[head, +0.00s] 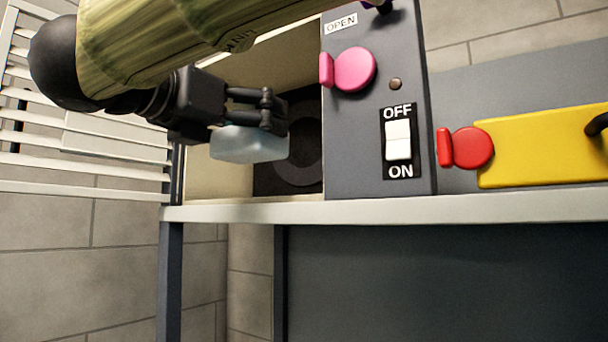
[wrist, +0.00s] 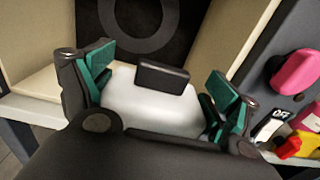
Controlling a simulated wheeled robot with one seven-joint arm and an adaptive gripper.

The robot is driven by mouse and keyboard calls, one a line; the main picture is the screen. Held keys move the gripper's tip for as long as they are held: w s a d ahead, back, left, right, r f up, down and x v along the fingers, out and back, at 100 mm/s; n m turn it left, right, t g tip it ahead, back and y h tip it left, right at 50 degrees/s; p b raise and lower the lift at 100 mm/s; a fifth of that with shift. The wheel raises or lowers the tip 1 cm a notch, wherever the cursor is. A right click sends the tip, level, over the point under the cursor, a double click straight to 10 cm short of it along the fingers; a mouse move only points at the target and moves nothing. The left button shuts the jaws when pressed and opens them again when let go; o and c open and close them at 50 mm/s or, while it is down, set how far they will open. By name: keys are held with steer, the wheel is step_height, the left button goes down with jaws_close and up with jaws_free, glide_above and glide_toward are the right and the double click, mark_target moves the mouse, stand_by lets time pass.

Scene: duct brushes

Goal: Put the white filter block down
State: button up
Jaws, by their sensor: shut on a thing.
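The white filter block (head: 248,146) is a pale, rounded slab in my gripper (head: 270,110) in the head view. In the wrist view the white filter block (wrist: 150,108) lies between the two green-padded fingers of my gripper (wrist: 155,95), with a dark tab (wrist: 162,78) on its far side. My gripper is shut on the block. The block is held in front of the open cream-lined compartment (head: 215,190), above the level of the shelf edge; whether it touches anything is hidden.
A dark panel with a ring (head: 297,160) is at the compartment's back. To the right stands a grey control panel (head: 360,180) with a pink knob (head: 354,69) and an OFF/ON switch (head: 398,140). A slatted white grille (head: 110,148) is at left. A yellow piece (head: 540,150) with a red knob (head: 472,147) is far right.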

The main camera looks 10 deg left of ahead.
steer(key=w+p, duration=0.2)
steer(key=w, duration=0.2)
steer(key=w+p, duration=0.2)
steer(key=w, duration=0.1)
steer(key=w+f+p, duration=0.1)
steer(key=w+p, duration=0.1)
steer(key=w, duration=0.2)
steer(key=shift+w+a, duration=0.1)
steer(key=shift+w, duration=0.25)
steer(key=shift+w+p, duration=0.55)
steer(key=shift+p, duration=0.1)
step_height(320, 180, down, 2)
steer(key=shift+w+f+p, duration=0.1)
steer(key=shift+p, duration=0.75)
steer(key=shift+f+p, duration=0.3)
steer(key=shift+f, duration=0.4)
steer(key=shift+f, duration=0.1)
steer(key=shift+f+b, duration=0.15)
steer(key=shift+b, duration=0.35)
steer(key=o, duration=0.8)
